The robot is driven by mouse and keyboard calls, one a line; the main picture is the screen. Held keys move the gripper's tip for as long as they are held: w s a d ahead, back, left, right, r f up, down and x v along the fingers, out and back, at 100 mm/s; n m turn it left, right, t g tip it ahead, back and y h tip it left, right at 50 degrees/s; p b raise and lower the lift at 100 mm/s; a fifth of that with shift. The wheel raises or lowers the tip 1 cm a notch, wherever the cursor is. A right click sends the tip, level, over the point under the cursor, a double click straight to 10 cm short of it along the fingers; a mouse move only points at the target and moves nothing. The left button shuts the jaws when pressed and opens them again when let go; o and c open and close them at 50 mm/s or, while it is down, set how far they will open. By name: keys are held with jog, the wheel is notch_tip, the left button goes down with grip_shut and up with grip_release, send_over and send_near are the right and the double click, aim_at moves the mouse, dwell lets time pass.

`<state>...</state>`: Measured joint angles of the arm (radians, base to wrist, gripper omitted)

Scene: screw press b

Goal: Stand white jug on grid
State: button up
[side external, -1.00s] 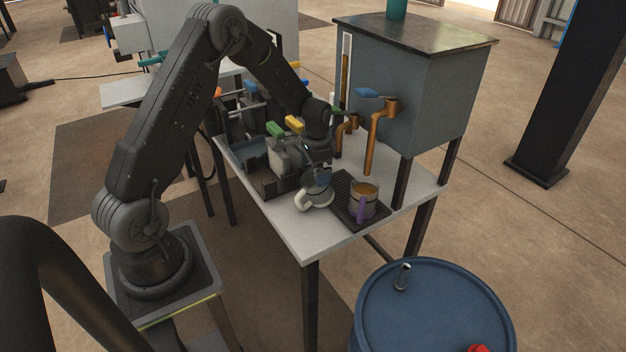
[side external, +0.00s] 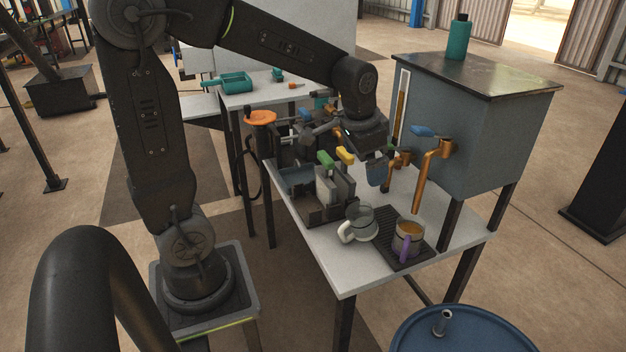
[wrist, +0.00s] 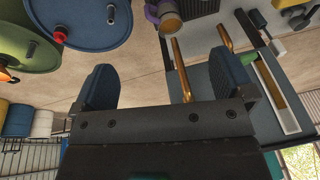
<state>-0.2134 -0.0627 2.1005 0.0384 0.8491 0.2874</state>
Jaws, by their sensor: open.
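The white jug (side external: 364,222), a clear-looking body with a white handle, stands about upright at the left edge of the dark ribbed grid (side external: 386,253). I cannot tell whether its base rests on the grid or on the table beside it. A cup with a purple handle (side external: 408,238) stands on the grid to its right. My gripper (side external: 384,170) is open and empty, above and behind the jug, apart from it. In the wrist view its two blue-padded fingers (wrist: 168,86) are wide apart with nothing between them. The purple-handled cup (wrist: 168,22) shows at the top there.
Copper taps (side external: 430,175) with a blue lever stick out from the grey tank (side external: 490,130), close to my gripper's right. A dark fixture with green and yellow handles (side external: 330,190) stands left of the jug. The table's front corner (side external: 345,280) is bare.

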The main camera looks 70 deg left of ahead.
jog(key=s+d+r+t, duration=0.1)
jog(key=s+d+r, duration=0.2)
jog(key=s, duration=0.3)
jog(key=shift+s+d+r, duration=0.2)
jog(key=shift+d, duration=0.45)
jog(key=shift+n+t+h, duration=0.5)
jog(key=shift+t, duration=0.4)
jog(key=s+d, duration=0.1)
jog(key=s, duration=0.1)
jog(key=s+d, duration=0.1)
jog(key=s, duration=0.2)
jog(key=s+d, duration=0.1)
jog(key=s, duration=0.1)
jog(key=shift+s+d+r, duration=0.25)
jog(key=shift+s, duration=0.1)
jog(key=shift+s+d, duration=0.1)
jog(key=shift+s, duration=0.2)
jog(key=c, duration=1)
